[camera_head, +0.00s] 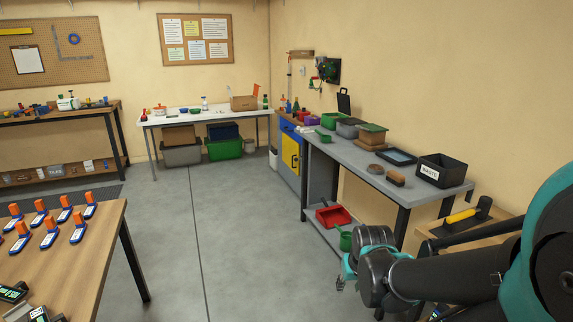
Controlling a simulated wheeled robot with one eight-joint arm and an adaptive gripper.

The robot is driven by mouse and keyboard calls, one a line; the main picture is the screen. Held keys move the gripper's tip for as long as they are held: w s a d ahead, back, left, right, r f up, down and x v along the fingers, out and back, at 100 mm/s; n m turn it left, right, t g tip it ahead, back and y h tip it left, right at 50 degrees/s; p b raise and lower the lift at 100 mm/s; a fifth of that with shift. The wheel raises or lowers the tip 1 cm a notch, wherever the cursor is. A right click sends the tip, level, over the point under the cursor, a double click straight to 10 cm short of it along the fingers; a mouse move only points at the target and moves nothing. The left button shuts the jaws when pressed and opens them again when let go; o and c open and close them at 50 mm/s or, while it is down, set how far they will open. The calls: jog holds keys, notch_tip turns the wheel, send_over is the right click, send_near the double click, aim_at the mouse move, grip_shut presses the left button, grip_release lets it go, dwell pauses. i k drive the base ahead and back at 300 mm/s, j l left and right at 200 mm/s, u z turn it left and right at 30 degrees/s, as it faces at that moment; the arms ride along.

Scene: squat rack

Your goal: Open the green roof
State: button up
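I cannot make out for sure which thing is the green roof. My arm comes in from the lower right and reaches left, below and in front of the bench. Its bent dark and teal links show, apart from the boxes.
A black waste bin (442,171), a brown brush (396,177) and a blue-edged tray (397,156) share the bench. A red bin (333,216) sits on its lower shelf. A wooden table (85,262) stands front left. The floor between is clear.

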aim_at(371, 128)
jog(key=i+j, duration=0.15)
jog(key=i, duration=0.5)
jog(key=i+j, duration=0.2)
jog(key=i, duration=0.4)
